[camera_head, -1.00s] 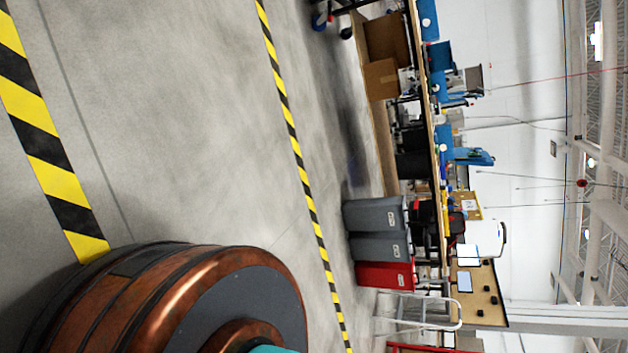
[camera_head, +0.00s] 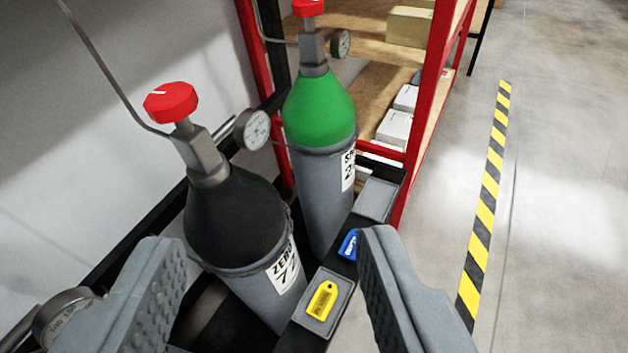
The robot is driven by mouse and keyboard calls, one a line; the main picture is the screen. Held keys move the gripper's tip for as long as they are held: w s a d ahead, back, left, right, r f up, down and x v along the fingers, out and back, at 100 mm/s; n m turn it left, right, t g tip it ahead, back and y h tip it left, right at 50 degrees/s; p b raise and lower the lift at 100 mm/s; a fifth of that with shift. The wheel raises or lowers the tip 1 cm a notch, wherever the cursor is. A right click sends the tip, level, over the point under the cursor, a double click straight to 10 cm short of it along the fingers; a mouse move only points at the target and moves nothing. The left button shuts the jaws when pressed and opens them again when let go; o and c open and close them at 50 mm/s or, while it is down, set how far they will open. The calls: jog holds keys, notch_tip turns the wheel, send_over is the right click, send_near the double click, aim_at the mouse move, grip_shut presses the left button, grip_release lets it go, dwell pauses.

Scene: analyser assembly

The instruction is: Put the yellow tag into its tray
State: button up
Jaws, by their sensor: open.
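The yellow tag (camera_head: 322,299) lies in a shallow grey tray (camera_head: 311,322) on a narrow black ledge in front of the gas cylinders. A blue tag (camera_head: 348,243) lies farther along the ledge, partly hidden by my right finger. A second grey tray (camera_head: 376,199) at the far end of the ledge looks empty. My gripper (camera_head: 268,245) is open and empty, its two ribbed grey fingers wide apart. The yellow tag shows between the fingers, closer to the right one in the picture, and neither finger appears to touch it.
A black-topped cylinder (camera_head: 236,215) and a green-topped cylinder (camera_head: 319,110), both with red knobs and gauges, stand just behind the ledge. A red-framed shelf (camera_head: 428,95) stands beyond. Open floor (camera_head: 560,200) with a striped line is at right.

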jog(key=s+r+n+t, duration=0.1)
jog(key=s+r+t, duration=0.2)
jog(key=s+r, duration=0.4)
jog(key=shift+s+r, duration=0.35)
jog(key=shift+s, duration=0.85)
jog(key=shift+d, duration=0.1)
